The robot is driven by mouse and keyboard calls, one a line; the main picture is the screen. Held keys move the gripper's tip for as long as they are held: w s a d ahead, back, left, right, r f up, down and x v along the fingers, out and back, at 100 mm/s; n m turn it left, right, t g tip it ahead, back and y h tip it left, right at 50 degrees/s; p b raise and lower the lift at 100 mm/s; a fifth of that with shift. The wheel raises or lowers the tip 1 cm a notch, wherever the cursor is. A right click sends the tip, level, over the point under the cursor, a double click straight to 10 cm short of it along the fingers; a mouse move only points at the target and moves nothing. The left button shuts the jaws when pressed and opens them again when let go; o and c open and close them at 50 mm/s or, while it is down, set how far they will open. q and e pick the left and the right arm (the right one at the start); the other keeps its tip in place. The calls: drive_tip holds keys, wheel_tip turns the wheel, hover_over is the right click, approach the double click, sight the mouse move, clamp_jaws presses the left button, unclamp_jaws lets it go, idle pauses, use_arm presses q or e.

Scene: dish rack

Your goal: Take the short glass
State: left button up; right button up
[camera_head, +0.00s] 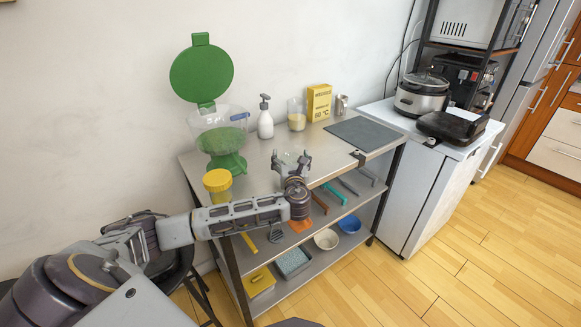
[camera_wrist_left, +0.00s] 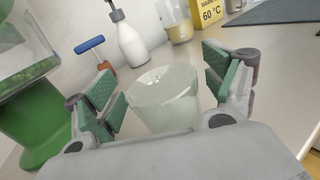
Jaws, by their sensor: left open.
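The short glass (camera_wrist_left: 163,100) is clear and pale, and stands upright on the metal table. In the left wrist view it sits between the two green-padded fingers of my left gripper (camera_wrist_left: 165,92), with a gap on each side. In the head view my left gripper (camera_head: 291,161) is over the table's front edge, its fingers spread. The short glass (camera_head: 288,157) shows faintly there, partly hidden by the fingers. My right gripper is not in view.
A soap bottle (camera_head: 265,119), a taller glass with yellowish contents (camera_head: 297,115) and a yellow box (camera_head: 319,102) stand behind. A blue-handled tool (camera_wrist_left: 90,45) lies nearby. A grey mat (camera_head: 363,133) is right.

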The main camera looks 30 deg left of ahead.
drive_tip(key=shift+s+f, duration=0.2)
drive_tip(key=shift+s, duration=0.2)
use_arm(q)
drive_tip(key=c, duration=1.2)
drive_tip(key=shift+c, duration=0.3)
drive_tip(key=shift+r, duration=0.85)
wheel_tip(320, 180, up, 8)
drive_tip(key=p, duration=0.2)
drive_tip(key=shift+r, duration=0.25)
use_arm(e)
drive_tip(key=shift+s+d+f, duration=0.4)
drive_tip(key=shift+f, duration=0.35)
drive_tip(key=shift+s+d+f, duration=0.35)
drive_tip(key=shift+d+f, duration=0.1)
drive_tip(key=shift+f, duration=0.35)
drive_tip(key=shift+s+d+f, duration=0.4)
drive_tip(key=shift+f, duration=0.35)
